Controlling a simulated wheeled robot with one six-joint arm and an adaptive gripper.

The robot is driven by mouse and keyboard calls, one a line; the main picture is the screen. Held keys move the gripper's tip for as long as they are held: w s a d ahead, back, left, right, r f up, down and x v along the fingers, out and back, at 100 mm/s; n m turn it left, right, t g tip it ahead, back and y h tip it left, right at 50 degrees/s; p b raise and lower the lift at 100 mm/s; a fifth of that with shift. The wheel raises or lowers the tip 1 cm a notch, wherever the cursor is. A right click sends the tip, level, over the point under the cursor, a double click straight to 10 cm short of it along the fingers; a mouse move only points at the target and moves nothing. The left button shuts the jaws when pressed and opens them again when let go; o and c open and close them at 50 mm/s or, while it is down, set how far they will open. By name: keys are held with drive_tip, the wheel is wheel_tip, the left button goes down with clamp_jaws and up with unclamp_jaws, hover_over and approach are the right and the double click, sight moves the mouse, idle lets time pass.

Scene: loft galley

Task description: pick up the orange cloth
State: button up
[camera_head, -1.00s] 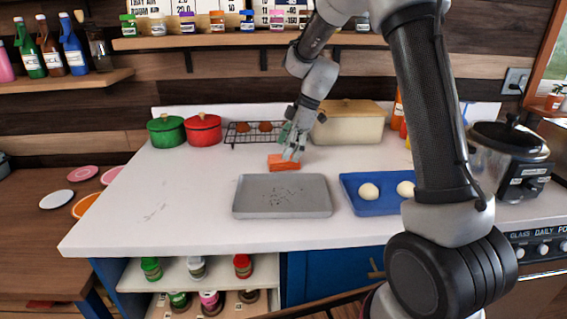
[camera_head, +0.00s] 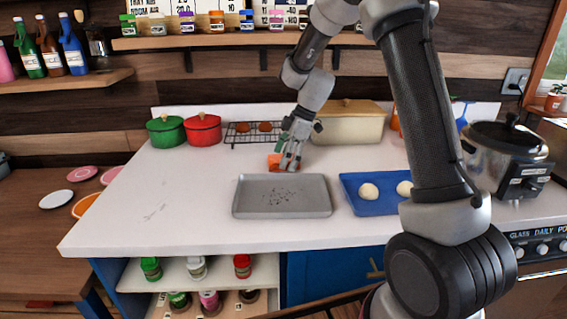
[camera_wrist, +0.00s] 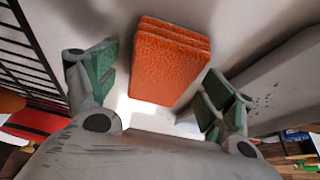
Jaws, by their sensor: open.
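The orange cloth (camera_head: 276,162) is a folded, layered stack lying on the white counter, behind the grey baking tray. In the wrist view the cloth (camera_wrist: 168,62) sits between and ahead of my spread green-padded fingers. My gripper (camera_head: 287,166) is right at the cloth and partly hides it in the head view. My gripper (camera_wrist: 158,90) is open in the wrist view, with a finger to either side of the cloth. A gap shows between the cloth and the left finger; I cannot tell whether the right finger touches it.
The grey tray (camera_head: 282,211) with dark specks lies in front. A blue tray (camera_head: 385,207) with white dough balls is to the right. Behind stand a wire rack (camera_head: 238,137), a cream bin (camera_head: 352,128), and red (camera_head: 203,130) and green (camera_head: 167,132) pots. The counter's left part is clear.

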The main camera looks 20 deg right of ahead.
drive_tip(key=c, duration=1)
drive_tip(key=shift+c, duration=0.2)
wheel_tip(320, 180, up, 10)
drive_tip(key=shift+r, duration=0.25)
